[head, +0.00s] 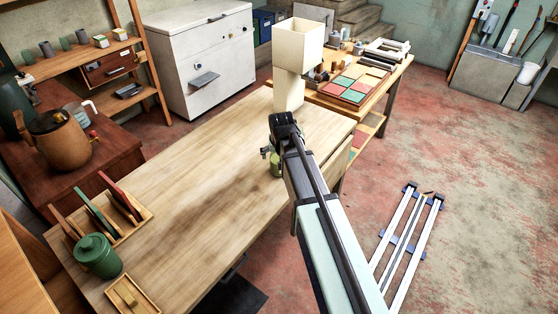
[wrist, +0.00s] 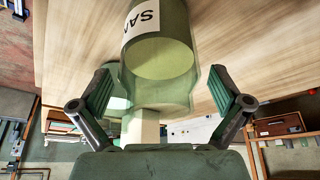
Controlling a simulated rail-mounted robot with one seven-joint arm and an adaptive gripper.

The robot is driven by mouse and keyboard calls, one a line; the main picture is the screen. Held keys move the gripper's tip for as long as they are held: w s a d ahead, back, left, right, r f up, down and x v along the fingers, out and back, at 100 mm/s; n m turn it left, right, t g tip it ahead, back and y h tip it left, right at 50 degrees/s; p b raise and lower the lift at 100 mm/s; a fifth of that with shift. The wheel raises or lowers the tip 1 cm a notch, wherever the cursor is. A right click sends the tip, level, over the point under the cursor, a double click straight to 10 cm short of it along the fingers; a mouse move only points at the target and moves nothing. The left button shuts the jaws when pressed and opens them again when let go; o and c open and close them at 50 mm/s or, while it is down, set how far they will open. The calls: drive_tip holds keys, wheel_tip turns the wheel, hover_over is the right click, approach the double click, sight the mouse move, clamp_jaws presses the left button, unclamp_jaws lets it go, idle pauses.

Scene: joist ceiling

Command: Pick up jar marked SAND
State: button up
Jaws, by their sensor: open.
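The jar marked SAND (wrist: 160,58) is translucent green with a white label, on which only the letters "SA" and part of a third show in the wrist view. In the head view the jar (head: 276,166) is a small green shape on the wooden table (head: 170,180), partly hidden by my arm. My gripper (wrist: 167,90) is open, with one finger on each side of the jar in the wrist view. A gap shows beside the right finger; whether the left finger touches the glass I cannot tell. In the head view my gripper (head: 268,150) is at the jar, mostly hidden by my arm.
A cream stand (head: 297,50) rises at the table's far end. A lidded green canister (head: 97,256), a rack of boards (head: 105,212) and a small wooden tray (head: 130,294) occupy the near left end. The table's middle is clear. A tile-covered bench (head: 360,85) stands behind.

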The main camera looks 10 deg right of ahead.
drive_tip(key=shift+w+f, duration=0.1)
drive_tip(key=shift+f, duration=0.2)
drive_tip(key=c, duration=1.5)
drive_tip(key=shift+r, duration=0.2)
